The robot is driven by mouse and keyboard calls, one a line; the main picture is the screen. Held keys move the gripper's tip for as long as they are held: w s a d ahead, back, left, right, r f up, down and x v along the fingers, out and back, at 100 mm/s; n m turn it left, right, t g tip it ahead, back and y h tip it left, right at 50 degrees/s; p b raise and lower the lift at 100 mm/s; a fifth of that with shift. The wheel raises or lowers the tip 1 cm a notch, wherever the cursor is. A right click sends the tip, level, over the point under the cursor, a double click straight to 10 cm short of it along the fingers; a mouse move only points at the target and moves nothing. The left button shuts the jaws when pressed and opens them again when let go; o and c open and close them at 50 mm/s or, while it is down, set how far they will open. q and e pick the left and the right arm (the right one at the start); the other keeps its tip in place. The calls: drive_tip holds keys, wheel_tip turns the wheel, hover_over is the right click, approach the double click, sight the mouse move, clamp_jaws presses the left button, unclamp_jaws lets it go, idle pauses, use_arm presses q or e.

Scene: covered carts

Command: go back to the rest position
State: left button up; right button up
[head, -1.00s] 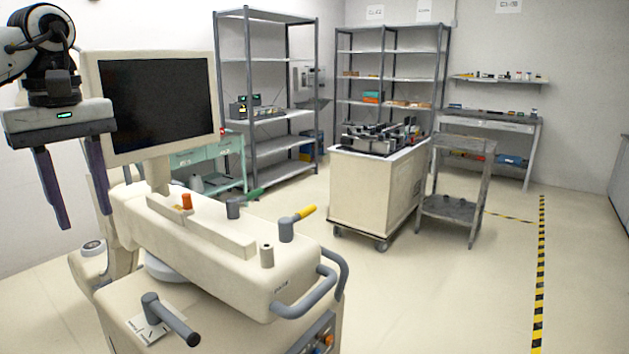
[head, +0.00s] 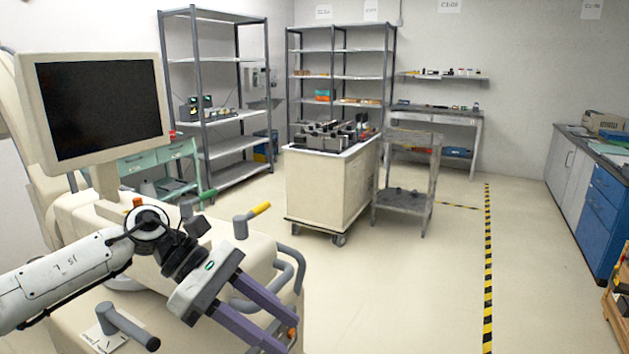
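My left gripper (head: 277,325) is low at the lower left of the head view, in front of the beige machine (head: 262,262). Its two purple fingers are apart with nothing between them, so it is open and empty. My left arm comes in from the left edge and covers part of the machine. The machine carries a dark monitor (head: 98,108), a yellow-tipped handle (head: 258,210) and a grey lever (head: 128,327). My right gripper is not in view.
A beige cart (head: 322,190) with dark equipment on top stands mid-room, beside a grey shelf cart (head: 405,205). Metal racks (head: 200,90) line the back. A blue cabinet (head: 598,215) stands right. The floor around the yellow-black stripe (head: 488,270) is clear.

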use_arm(q)
drive_tip(key=s+d+n+t+h, duration=0.3)
drive_tip(key=d+n+h, duration=0.6)
drive_tip(key=d+n, duration=0.3)
drive_tip(key=s+a+f+n+t+y, duration=0.1)
drive_tip(key=a+f+n+t+y, duration=0.6)
drive_tip(key=f+n, duration=0.7)
drive_tip(key=s+a+f+n+t+y, duration=0.1)
drive_tip(key=a+f+n+t+y, duration=0.7)
drive_tip(key=n, duration=1.2)
drive_tip(key=s+a+f+n+g+y, duration=0.1)
drive_tip(key=s+a+f+n+g, duration=0.2)
drive_tip(key=s+f, duration=0.4)
drive_tip(key=s+a+f+n+g+y, duration=0.1)
drive_tip(key=s+a+f+n+g, duration=0.3)
drive_tip(key=s+f, duration=0.3)
drive_tip(key=shift+s+a+f+n, duration=0.25)
drive_tip(key=shift+s+n, duration=0.65)
drive_tip(key=shift+s, duration=0.2)
